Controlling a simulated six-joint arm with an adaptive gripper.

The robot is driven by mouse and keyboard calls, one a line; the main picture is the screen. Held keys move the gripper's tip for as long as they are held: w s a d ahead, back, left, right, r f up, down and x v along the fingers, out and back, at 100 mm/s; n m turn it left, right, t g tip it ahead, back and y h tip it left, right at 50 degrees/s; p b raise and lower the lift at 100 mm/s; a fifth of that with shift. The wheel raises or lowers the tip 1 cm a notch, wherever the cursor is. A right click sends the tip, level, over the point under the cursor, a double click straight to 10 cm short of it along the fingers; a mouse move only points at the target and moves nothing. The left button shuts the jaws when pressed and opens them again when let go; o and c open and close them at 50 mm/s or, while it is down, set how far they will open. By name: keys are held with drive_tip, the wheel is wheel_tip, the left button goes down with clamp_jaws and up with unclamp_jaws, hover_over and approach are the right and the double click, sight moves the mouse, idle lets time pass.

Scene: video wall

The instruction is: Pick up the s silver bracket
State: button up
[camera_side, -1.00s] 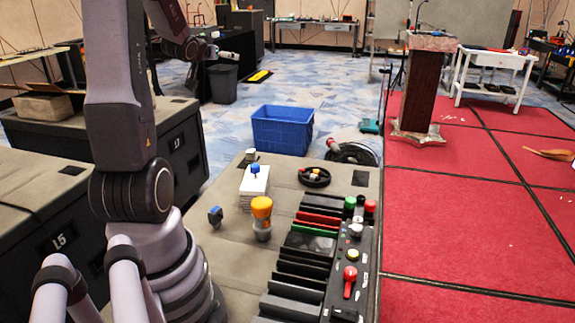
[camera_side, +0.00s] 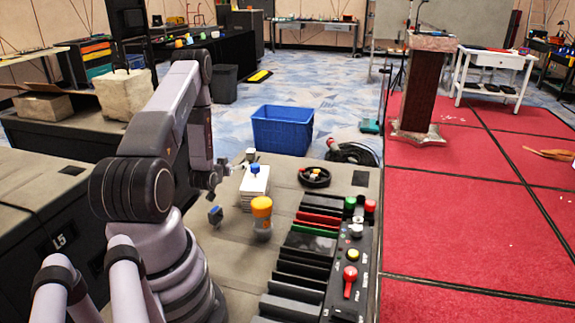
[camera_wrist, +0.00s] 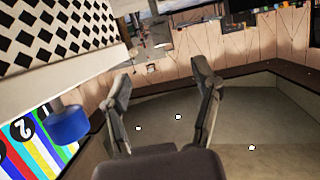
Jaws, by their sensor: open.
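A small silver-grey piece (camera_side: 251,155) stands near the back edge of the table top in the side view. It may be the silver bracket, but it is too small to tell its shape. My gripper (camera_side: 224,170) is low over the left part of the table, left of and apart from this piece. In the wrist view my gripper (camera_wrist: 161,72) has its two fingers spread with nothing held between them. I cannot make out the bracket for certain in the wrist view.
A white block with a blue top (camera_side: 255,182) stands close right of my gripper. An orange-capped piece (camera_side: 262,213) and a small blue piece (camera_side: 215,215) stand nearer. A black button panel (camera_side: 352,255) fills the right side. A blue crate (camera_side: 283,130) is beyond the table.

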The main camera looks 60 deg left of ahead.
sight(249, 156)
drive_tip(key=x, duration=1.2)
drive_tip(key=shift+w+a, duration=0.15)
drive_tip(key=shift+w, duration=0.05)
drive_tip(key=shift+c, duration=0.3)
clamp_jaws()
